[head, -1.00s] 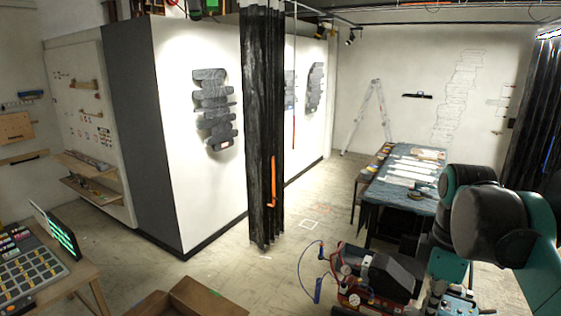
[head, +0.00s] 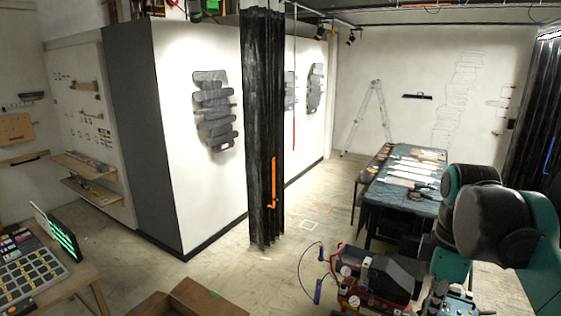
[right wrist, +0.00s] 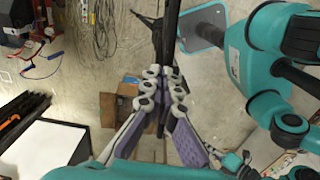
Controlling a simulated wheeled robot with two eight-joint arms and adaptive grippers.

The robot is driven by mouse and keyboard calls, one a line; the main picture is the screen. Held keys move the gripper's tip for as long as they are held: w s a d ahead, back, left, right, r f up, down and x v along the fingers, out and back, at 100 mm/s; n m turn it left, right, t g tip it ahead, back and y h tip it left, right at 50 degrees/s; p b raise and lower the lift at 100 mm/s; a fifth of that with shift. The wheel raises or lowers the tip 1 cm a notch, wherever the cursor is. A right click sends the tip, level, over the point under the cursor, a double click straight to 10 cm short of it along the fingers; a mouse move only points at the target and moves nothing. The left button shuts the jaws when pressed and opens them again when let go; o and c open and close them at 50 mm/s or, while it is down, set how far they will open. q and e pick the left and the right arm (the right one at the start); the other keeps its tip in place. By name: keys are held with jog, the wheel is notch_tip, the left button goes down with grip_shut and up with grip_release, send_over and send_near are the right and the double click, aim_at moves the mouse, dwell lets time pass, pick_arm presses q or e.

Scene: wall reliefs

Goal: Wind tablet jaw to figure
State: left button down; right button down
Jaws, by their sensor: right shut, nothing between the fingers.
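My right gripper (right wrist: 165,78) shows in the right wrist view with purple and white fingers closed together at their far end. A dark rod (right wrist: 169,35) runs vertically at the fingertips; I see no object held between them. In the head view my right arm comes in from the right, and its gripper is not clearly seen. A tilted screen with green marks (head: 65,237) stands on the table at lower left. I cannot tell which thing is the tablet, its jaw or the figure. My left gripper is in neither view.
A dark stacked-slab relief (head: 215,112) hangs on the white wall, left of a black curtain (head: 262,130). A red machine (head: 372,275) stands at bottom centre, before a cloth-covered table (head: 400,195). A cardboard box (head: 200,297) sits low in front.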

notch_tip(320, 180, up, 5)
jog(key=p, duration=0.2)
jog(key=shift+f+p, duration=0.2)
jog(key=shift+p, duration=0.15)
